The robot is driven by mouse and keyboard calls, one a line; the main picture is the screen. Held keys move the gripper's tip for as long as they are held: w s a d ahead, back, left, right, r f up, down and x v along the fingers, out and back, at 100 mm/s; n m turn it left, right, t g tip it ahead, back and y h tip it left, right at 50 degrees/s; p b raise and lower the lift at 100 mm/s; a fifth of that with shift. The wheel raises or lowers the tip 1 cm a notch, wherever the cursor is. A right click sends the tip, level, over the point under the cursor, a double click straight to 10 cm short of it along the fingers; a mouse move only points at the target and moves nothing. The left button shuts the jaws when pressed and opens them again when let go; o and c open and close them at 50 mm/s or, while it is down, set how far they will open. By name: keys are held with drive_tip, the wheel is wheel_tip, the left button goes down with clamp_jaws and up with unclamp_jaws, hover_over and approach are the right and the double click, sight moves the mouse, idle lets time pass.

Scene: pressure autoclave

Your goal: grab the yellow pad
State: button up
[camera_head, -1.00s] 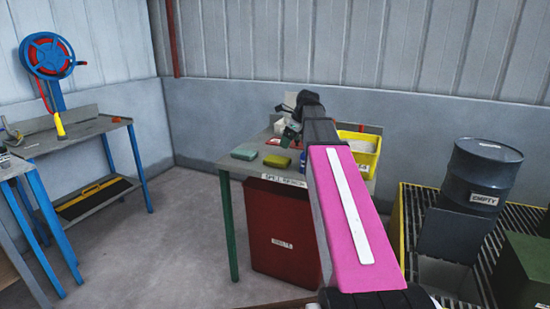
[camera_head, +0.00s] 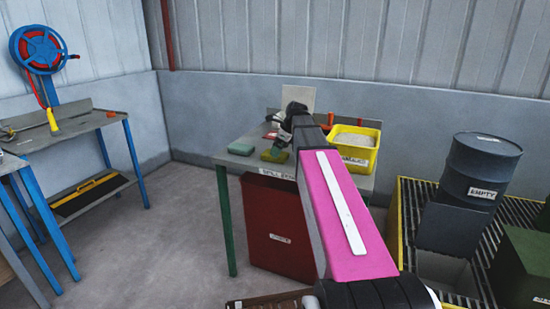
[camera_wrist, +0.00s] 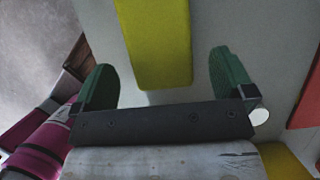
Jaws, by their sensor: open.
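The yellow pad (camera_wrist: 155,45) lies flat on the grey table. In the wrist view it sits at the top middle, ahead of and between my two green fingertips. In the head view the yellow pad (camera_head: 273,156) shows beside the green pad, partly hidden by my gripper. My gripper (camera_wrist: 163,85) is open and empty, with its fingers spread wider than the pad. In the head view my gripper (camera_head: 281,140) is just over or beside the yellow pad; the exact height gap is hard to tell.
A green pad (camera_head: 244,146) lies to the left on the table (camera_head: 228,160). A yellow bin (camera_head: 372,144) of grey granules stands at the right. A red box (camera_head: 262,215) is under the table. A pale upright panel (camera_head: 299,97) stands at the back.

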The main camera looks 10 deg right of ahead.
drive_tip(key=shift+x, duration=1.5)
drive_tip(key=shift+s, duration=0.1)
drive_tip(key=c, duration=0.9)
drive_tip(key=shift+r, duration=0.1)
